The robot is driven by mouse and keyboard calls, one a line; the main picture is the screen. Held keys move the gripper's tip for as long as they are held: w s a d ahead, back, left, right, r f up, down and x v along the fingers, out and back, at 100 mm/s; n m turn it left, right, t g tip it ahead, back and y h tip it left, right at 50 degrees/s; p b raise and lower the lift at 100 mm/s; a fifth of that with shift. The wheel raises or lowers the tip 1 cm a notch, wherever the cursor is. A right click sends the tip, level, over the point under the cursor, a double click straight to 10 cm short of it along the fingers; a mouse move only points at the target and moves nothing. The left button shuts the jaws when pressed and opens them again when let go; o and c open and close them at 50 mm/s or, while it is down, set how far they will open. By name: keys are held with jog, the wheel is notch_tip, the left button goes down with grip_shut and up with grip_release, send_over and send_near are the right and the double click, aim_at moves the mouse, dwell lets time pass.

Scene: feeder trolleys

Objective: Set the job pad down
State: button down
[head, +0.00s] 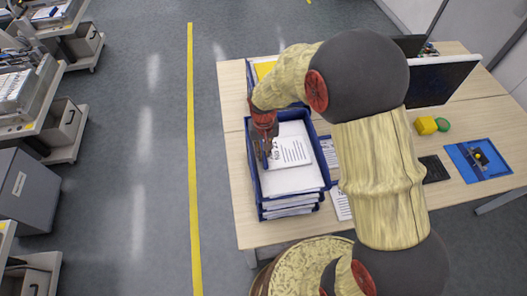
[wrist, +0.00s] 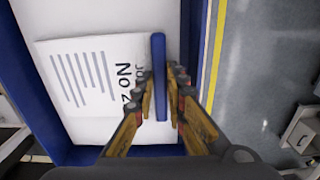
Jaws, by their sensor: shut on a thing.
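The job pad (head: 291,152) is white with printed lines and job lettering, and has a blue strip along one edge. In the wrist view the pad (wrist: 85,80) shows its print turned sideways, with the blue strip (wrist: 159,50) between my fingers. My gripper (head: 264,155) is shut on this strip; its fingers also show in the wrist view (wrist: 160,95). The pad is over the white sheets in the top blue tray (head: 256,185), towards its left side. I cannot tell whether it touches the sheets.
The trays are stacked on a light wooden table (head: 235,115). A yellow block (head: 425,126), a green round thing (head: 443,125) and a blue mat (head: 465,172) lie to the right. A monitor (head: 440,80) stands behind. Feeder trolleys (head: 30,95) stand at left across open floor.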

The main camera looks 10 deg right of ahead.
jog(key=shift+f, duration=0.15)
jog(key=c, duration=1.9)
grip_release()
jog(key=shift+o, duration=0.4)
notch_tip(320, 180, up, 12)
jog(key=r, duration=0.1)
jog(key=s+d+r+t, duration=0.2)
jog(key=s+d+r, duration=0.3)
jog(key=s+r, duration=0.5)
jog(key=s+d+r+t, duration=0.3)
jog(key=s+r, duration=0.4)
jog(key=s, duration=0.4)
jog(key=shift+d+r+t, duration=0.3)
jog(key=shift+d, duration=0.35)
